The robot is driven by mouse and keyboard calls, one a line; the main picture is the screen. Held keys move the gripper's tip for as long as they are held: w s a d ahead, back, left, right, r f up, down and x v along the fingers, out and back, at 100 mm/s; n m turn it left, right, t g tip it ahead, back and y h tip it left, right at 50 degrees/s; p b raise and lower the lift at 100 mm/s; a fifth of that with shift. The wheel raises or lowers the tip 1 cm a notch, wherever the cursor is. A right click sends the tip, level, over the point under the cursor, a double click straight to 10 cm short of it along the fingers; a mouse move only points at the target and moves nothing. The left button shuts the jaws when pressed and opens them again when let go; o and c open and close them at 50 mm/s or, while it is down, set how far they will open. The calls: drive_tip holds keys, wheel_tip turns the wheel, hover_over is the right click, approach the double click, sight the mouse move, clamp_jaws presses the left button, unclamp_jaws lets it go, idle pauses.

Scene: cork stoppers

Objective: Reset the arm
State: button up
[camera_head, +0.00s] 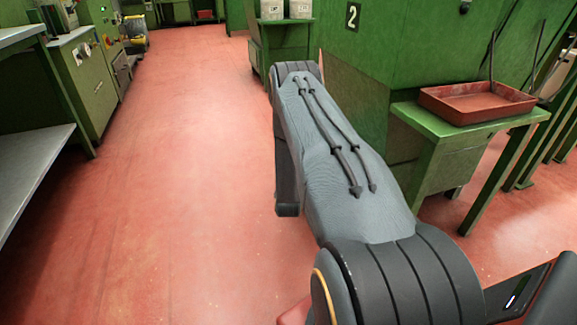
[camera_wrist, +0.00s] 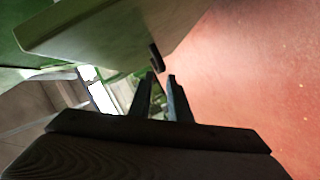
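My gripper (camera_wrist: 162,78) shows in the wrist view, with its two dark fingers apart and nothing visible between them. A pale green panel or tabletop (camera_wrist: 110,35) lies beyond the fingers at the upper left, with a small dark piece near its lower right corner. My grey arm stretches forward through the middle of the head view. The gripper itself is hidden there. No cork stopper can be made out in either view.
A green table (camera_head: 440,122) with a red tray (camera_head: 477,101) stands right of my arm. A green machine housing (camera_head: 410,50) marked 2 is behind it. A grey shelf (camera_head: 30,170) and green cabinets (camera_head: 85,85) line the left. Red floor (camera_head: 180,170) between them is clear.

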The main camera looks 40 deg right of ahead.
drive_tip(key=shift+s+a, duration=0.2)
drive_tip(key=shift+s, duration=0.05)
idle(0.3)
